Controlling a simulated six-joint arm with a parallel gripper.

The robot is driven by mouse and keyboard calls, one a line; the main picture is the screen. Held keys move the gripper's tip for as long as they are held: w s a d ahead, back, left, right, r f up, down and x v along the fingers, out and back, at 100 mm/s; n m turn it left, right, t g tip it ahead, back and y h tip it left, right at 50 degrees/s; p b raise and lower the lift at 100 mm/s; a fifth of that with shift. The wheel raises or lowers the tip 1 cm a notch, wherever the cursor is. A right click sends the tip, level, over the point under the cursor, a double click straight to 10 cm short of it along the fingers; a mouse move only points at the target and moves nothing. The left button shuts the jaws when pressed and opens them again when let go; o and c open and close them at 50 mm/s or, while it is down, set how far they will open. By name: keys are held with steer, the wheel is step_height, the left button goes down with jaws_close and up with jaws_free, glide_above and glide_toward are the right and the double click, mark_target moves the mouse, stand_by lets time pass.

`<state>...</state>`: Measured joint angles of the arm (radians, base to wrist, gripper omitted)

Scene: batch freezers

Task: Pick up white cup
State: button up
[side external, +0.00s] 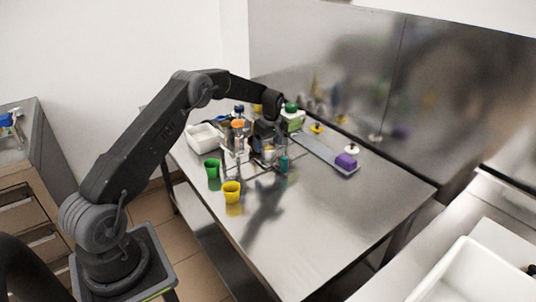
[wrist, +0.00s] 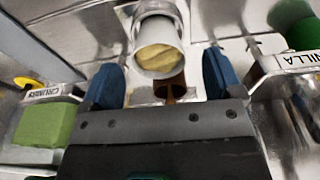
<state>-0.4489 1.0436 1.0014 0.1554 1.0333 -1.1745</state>
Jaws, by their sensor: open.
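The white cup (wrist: 158,48) shows in the wrist view at top centre, with pale yellow contents at its mouth. It appears to sit in a metal ring holder (wrist: 150,8). My gripper (wrist: 160,78) is open, its blue fingertips to the left and right of the cup's near end, with gaps on both sides. A brown thing (wrist: 170,88) lies between the fingers just below the cup. In the side view my gripper's wrist and the holder clutter hide most of the cup.
In the side view, a green cup (side external: 212,169) and a yellow cup (side external: 232,192) stand near the table's left edge. A white bin (side external: 203,138) is behind them. A long grey tray (side external: 318,148) bears a purple block (side external: 346,160). The right front tabletop (side external: 330,220) is clear.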

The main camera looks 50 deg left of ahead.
mark_target(268, 149)
steer(key=shift+w+a+f, duration=0.1)
steer(key=shift+a+f, duration=0.05)
steer(key=shift+f, duration=0.6)
steer(key=shift+a+f, duration=0.1)
steer(key=shift+f, duration=0.6)
steer(key=shift+c, duration=0.3)
steer(key=c, duration=1)
